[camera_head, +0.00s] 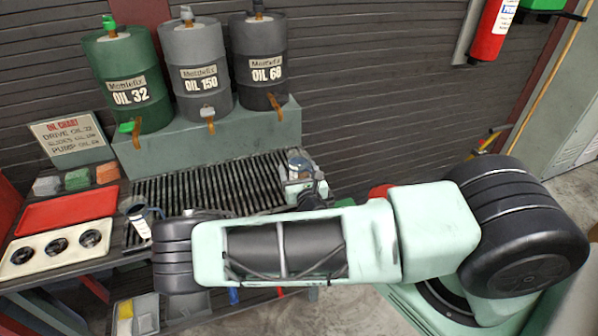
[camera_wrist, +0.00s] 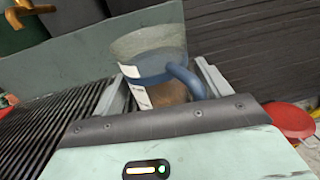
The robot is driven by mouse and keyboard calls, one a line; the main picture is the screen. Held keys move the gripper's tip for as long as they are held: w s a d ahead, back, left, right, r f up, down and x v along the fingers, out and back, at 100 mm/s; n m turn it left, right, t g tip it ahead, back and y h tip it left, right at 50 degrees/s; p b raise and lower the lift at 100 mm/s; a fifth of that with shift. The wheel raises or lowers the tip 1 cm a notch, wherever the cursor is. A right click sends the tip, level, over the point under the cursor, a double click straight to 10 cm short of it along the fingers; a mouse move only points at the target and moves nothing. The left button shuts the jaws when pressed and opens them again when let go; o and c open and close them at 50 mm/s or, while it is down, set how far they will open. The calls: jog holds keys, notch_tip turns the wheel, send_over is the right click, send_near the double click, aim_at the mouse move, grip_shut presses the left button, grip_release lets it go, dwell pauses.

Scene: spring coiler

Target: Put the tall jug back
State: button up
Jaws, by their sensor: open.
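A clear jug with a blue band, blue handle and white label (camera_wrist: 150,52) stands at the right end of the slatted grate, in front of the grey bench block. It also shows in the head view (camera_head: 298,163), partly hidden by my gripper. My gripper (camera_wrist: 160,82) is open, with one finger on each side of the jug; I cannot tell whether they touch it. A second jug with a dark rim and white label (camera_head: 139,222) is at the grate's left end. I cannot tell which is taller.
Green, grey and black oil drums (camera_head: 130,80) labelled OIL 32, 150 and 68 stand on the grey block (camera_head: 170,158), their taps overhanging its front. A white panel with three dark round wells (camera_head: 30,262) and a red tray (camera_head: 62,212) lie left. My forearm crosses the bench front.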

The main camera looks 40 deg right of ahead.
jog(key=shift+r, duration=0.25)
jog(key=s+a+f+m+g+h+b, duration=0.1)
jog(key=s+a+f+m+g+b, duration=0.15)
jog(key=s, duration=0.45)
jog(key=s+a+f+m+g+b, duration=0.1)
jog(key=s+a+f+m+g, duration=0.1)
jog(key=s+a+m, duration=0.3)
jog(key=s+a+f+m+g+y, duration=0.35)
jog(key=s+a+m+g, duration=0.4)
jog(key=a, duration=0.25)
jog(key=s+a+r+m+g+y, duration=0.35)
jog(key=a+r+m+y, duration=0.2)
jog(key=a+r, duration=0.6)
jog(key=s+d+r+m, duration=0.1)
jog(key=s+r, duration=0.2)
jog(key=r, duration=0.5)
jog(key=s+d+r+m+g, duration=0.1)
jog(key=s+r, duration=0.3)
jog(key=r, duration=0.4)
jog(key=shift+s+d+r+m, duration=0.2)
jog(key=shift+s+d+m, duration=0.05)
jog(key=shift+d+m, duration=0.25)
